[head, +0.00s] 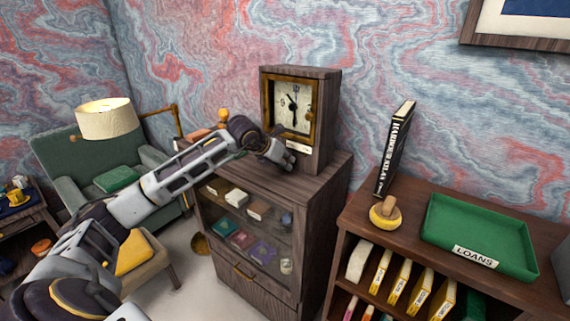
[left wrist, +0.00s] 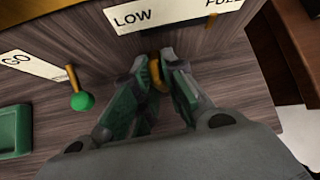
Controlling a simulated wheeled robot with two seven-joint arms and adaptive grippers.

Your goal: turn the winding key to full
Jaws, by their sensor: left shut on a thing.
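The winding key (left wrist: 157,77) shows as a small brass piece between the fingertips of my left gripper (left wrist: 160,62) in the left wrist view. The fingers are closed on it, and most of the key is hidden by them. Just above it is a white scale plate (left wrist: 150,15) with LOW at its left and a partly cut-off FULL at its right. In the head view, my left gripper (head: 286,159) is at the lower front of the wooden clock (head: 325,110). The key cannot be made out there. My right gripper is in neither view.
A green-knobbed lever (left wrist: 82,101) by a GO label (left wrist: 34,64) is left of the fingers. The clock stands on a glass-fronted cabinet (head: 335,172).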

